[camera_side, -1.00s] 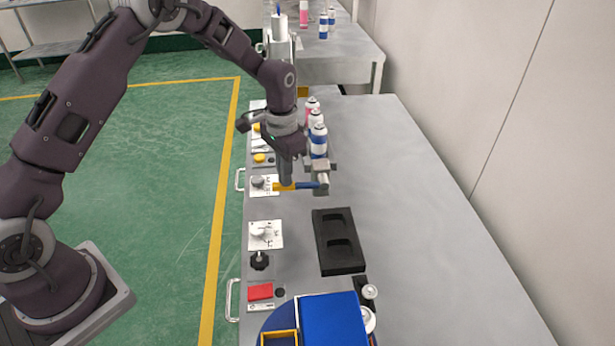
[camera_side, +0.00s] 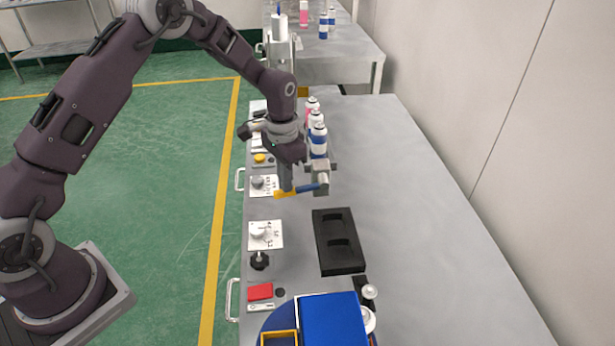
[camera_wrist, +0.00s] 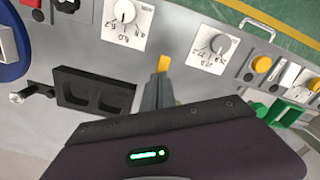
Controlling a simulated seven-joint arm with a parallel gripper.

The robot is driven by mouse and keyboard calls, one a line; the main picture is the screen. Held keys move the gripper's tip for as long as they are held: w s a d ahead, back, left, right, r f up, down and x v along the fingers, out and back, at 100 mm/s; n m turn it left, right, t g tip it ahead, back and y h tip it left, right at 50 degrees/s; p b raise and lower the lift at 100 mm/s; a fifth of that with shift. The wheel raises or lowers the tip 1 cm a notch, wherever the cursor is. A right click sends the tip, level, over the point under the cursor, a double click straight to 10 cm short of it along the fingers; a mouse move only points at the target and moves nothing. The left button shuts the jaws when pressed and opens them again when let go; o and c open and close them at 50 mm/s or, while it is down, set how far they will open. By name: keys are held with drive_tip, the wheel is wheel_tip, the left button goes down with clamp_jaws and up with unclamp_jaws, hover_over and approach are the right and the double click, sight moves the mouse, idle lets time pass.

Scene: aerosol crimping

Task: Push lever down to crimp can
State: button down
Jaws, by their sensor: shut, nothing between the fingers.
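The lever is a blue rod (camera_side: 308,188) with an orange-yellow end (camera_side: 283,195). It sticks out to the left from a grey metal fixture (camera_side: 321,178) and tilts down toward its orange end. My gripper (camera_side: 287,188) is shut and empty, pointing down, with its fingertips at the orange end; they seem to touch it from above. In the wrist view the orange end (camera_wrist: 164,62) shows just beyond my fingertips (camera_wrist: 160,78), and the blue rod is hidden. A blue and white can (camera_side: 318,142) stands just behind the fixture, with other cans beyond it.
A black tray with two recesses (camera_side: 326,265) lies nearer on the bench. Dial panels (camera_side: 268,235) and a red button (camera_side: 260,291) line the bench's left edge. A blue machine (camera_side: 330,320) is at the near end. The bench's right side is clear.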

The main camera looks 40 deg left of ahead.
idle(0.3)
wheel_tip(320, 180, up, 15)
idle(1.1)
drive_tip(key=s+d+r+n+t, duration=0.1)
drive_tip(key=s+r+t, duration=0.2)
drive_tip(key=s+r, duration=1.1)
drive_tip(key=s+f+n+t, duration=0.2)
drive_tip(key=s+f, duration=0.1)
drive_tip(key=s, duration=1.4)
drive_tip(key=shift+s+d+t, duration=0.25)
drive_tip(key=shift+d+t, duration=0.05)
drive_tip(key=shift+d, duration=0.15)
